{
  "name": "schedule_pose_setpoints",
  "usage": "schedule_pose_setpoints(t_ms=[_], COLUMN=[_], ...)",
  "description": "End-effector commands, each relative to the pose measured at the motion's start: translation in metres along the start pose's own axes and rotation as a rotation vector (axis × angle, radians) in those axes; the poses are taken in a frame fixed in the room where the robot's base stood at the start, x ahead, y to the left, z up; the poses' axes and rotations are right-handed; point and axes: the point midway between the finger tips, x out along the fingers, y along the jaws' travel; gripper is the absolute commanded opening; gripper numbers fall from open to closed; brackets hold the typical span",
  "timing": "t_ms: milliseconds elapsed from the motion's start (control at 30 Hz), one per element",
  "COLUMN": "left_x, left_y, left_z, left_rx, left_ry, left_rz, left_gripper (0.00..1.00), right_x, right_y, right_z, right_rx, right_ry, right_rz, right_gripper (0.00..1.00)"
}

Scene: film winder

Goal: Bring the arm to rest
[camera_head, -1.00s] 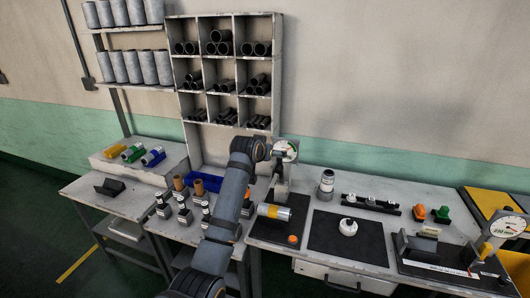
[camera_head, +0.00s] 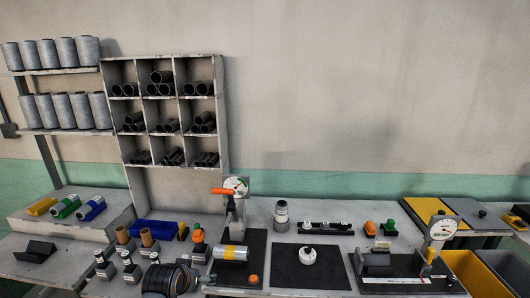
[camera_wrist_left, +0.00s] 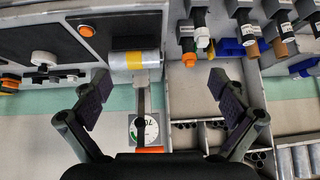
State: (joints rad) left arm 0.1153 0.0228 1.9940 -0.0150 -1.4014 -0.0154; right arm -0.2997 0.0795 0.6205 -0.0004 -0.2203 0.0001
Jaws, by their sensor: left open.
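My left arm (camera_head: 170,280) shows only in part, low at the bottom edge of the head view, in front of the bench. In the left wrist view my left gripper (camera_wrist_left: 159,84) is open, with its two dark fingers wide apart and nothing between them. Past the fingers are the dial gauge stand (camera_wrist_left: 142,128) with its orange handle (camera_wrist_left: 149,150) and a silver roll with a yellow band (camera_wrist_left: 134,62). In the head view the gauge (camera_head: 236,186) stands upright behind the roll (camera_head: 231,254). My right gripper is not in view.
A pigeonhole rack (camera_head: 220,130) of black tubes stands at the back left. Small bottles (camera_head: 132,270) and brown spools crowd the bench near my arm. A black mat (camera_head: 312,280) with a white knob lies right of the roll. A scale (camera_head: 440,230) stands further right.

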Motion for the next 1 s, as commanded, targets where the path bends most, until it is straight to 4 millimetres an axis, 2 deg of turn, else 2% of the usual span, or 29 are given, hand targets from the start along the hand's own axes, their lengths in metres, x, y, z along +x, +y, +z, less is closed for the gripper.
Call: schedule_pose_setpoints(t_ms=[33, 100, 200, 400, 633, 867, 1000], left_x=[-0.006, -0.016, -0.032, -0.066, -0.108, -0.04, -0.001], left_y=[-0.003, -0.005, -0.007, -0.008, -0.008, -0.011, -0.014], left_z=[0.039, 0.079, 0.124, 0.189, 0.245, 0.281, 0.313], left_rx=[0.009, 0.019, 0.033, 0.058, 0.086, 0.077, 0.072], left_ry=[-0.052, -0.11, -0.178, -0.286, -0.393, -0.419, -0.439], left_rz=[-0.007, -0.012, -0.017, -0.02, -0.016, -0.019, -0.02], left_gripper=[0.98, 0.98, 0.98, 0.98, 0.98, 0.98, 0.98], right_x=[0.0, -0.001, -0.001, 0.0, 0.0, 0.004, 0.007], right_y=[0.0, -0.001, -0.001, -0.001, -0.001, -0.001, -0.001], right_z=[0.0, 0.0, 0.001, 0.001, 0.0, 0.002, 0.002], right_rx=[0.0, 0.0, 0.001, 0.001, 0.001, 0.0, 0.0], right_ry=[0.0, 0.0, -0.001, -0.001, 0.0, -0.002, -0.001], right_rz=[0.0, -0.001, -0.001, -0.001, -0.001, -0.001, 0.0], right_gripper=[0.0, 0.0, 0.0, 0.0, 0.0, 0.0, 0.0])
